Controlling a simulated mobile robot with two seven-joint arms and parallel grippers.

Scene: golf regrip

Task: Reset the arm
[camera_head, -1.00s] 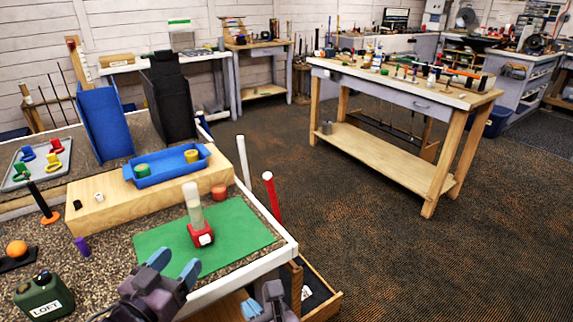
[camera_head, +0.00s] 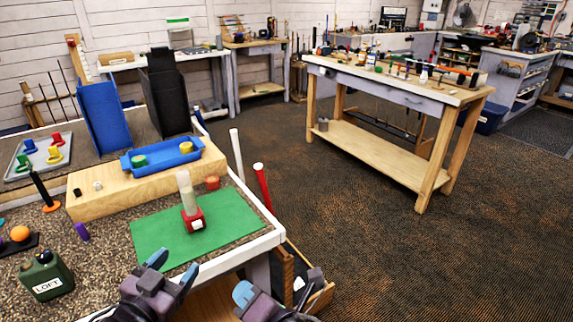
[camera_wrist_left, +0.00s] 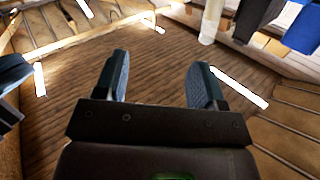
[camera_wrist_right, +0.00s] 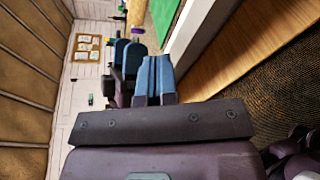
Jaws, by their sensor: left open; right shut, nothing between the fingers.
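My left gripper (camera_head: 172,270) is at the front edge of the near bench, in front of the green mat (camera_head: 160,243). It is open and empty, and its two spread fingers show in the left wrist view (camera_wrist_left: 160,82). Neither gripper touches an object that I can see.
A red-based clear tube (camera_head: 194,219) stands on the green mat. A wooden block (camera_head: 120,193) carries a blue tray (camera_head: 135,172). A green LOFT canister (camera_head: 46,276) stands at left. A second workbench (camera_head: 400,90) stands farther back. The floor between is clear.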

